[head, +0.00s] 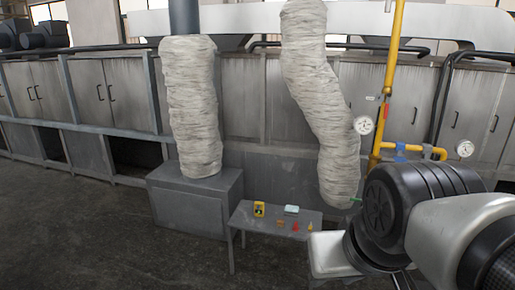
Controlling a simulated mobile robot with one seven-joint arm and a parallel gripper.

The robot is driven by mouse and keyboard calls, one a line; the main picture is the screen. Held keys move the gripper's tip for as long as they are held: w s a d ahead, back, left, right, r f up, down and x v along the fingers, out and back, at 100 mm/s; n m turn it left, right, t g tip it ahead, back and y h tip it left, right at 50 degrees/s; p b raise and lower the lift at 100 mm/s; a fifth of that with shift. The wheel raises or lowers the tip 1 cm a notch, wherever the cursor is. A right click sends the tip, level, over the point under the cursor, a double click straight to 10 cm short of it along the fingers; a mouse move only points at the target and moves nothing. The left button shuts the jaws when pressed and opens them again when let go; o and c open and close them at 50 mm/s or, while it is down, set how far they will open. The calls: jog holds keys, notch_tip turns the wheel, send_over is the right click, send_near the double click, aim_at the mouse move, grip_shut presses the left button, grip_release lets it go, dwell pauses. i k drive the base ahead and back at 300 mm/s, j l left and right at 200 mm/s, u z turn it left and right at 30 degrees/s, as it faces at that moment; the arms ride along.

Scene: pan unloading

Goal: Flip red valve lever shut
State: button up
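A small red piece, which looks like the red valve lever (387,112), shows on the yellow pipe (392,75) at the right of the head view. It looks roughly upright, along the pipe, but it is too small to tell its exact position. A blue part (400,149) sits lower, where the yellow pipe branches to the right. My arm fills the lower right, in front of and below the pipes. My gripper's fingers cannot be made out, and nothing of mine visibly touches the lever.
Round gauges (363,125) flank the pipe; another gauge (465,149) is at right. Wrapped ducts (192,105) stand left of the pipe. A low grey table (245,219) holds small yellow, red and white items. Open floor lies at left.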

aim_at(387, 106)
jog(key=i+l+z, duration=0.15)
jog(key=i, duration=0.25)
jog(key=i+l+z, duration=0.1)
jog(key=i+l, duration=0.15)
jog(key=i, duration=0.2)
jog(key=i+l+z, duration=0.15)
jog(key=i, duration=0.3)
jog(key=i+l+z, duration=0.1)
jog(key=i+l, duration=0.15)
jog(key=l, duration=0.15)
jog(key=i+l+z, duration=0.1)
jog(key=i+l, duration=0.15)
jog(key=l, duration=0.15)
jog(key=i+l, duration=0.15)
jog(key=i, duration=0.45)
